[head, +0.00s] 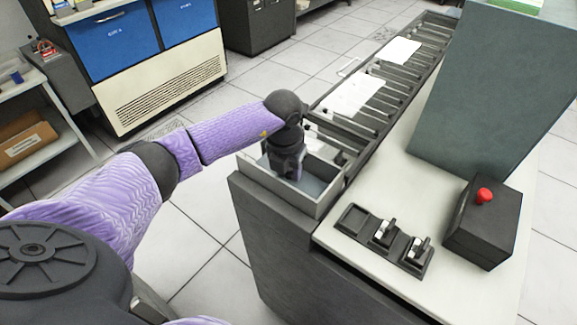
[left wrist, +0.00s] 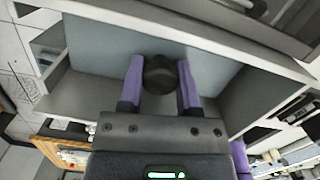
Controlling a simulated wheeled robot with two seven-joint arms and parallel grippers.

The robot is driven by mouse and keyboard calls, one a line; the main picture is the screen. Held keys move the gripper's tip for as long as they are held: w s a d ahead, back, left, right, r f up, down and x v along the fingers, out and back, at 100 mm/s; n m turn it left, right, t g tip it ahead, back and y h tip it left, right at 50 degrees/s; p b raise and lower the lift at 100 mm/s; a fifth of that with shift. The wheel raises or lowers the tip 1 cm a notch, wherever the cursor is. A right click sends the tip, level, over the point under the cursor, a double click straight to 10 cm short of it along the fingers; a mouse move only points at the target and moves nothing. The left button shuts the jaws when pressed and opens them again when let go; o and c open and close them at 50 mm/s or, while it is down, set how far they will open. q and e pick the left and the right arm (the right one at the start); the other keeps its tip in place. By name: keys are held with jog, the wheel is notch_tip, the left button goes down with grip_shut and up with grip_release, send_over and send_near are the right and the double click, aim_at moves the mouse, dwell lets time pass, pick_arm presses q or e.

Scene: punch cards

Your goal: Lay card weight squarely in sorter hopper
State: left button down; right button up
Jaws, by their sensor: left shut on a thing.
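The sorter hopper (head: 277,191) is a grey open-topped box at the near end of the sorter in the head view. My left gripper (head: 289,172) points down inside its walls. In the left wrist view, my left gripper (left wrist: 160,82) is shut on a dark round knob, which I take to be the card weight's handle (left wrist: 160,70). A flat blue-grey surface (left wrist: 105,45) lies beneath the knob between the hopper walls. I cannot tell whether it is the weight's plate or the hopper floor, nor whether the weight touches down. My right gripper is not in view.
A long row of sorter pockets (head: 400,80) runs back from the hopper, with pale cards (head: 355,93) lying on it. A switch panel (head: 383,238) and a black box with a red button (head: 484,195) stand on the white top to the right. A tall grey-green cabinet (head: 480,90) rises behind.

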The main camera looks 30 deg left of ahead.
pick_arm(q)
jog(key=shift+c, duration=1.1)
grip_release()
jog(key=r, duration=0.6)
jog(key=s+r+p, duration=0.1)
jog(key=r, duration=0.3)
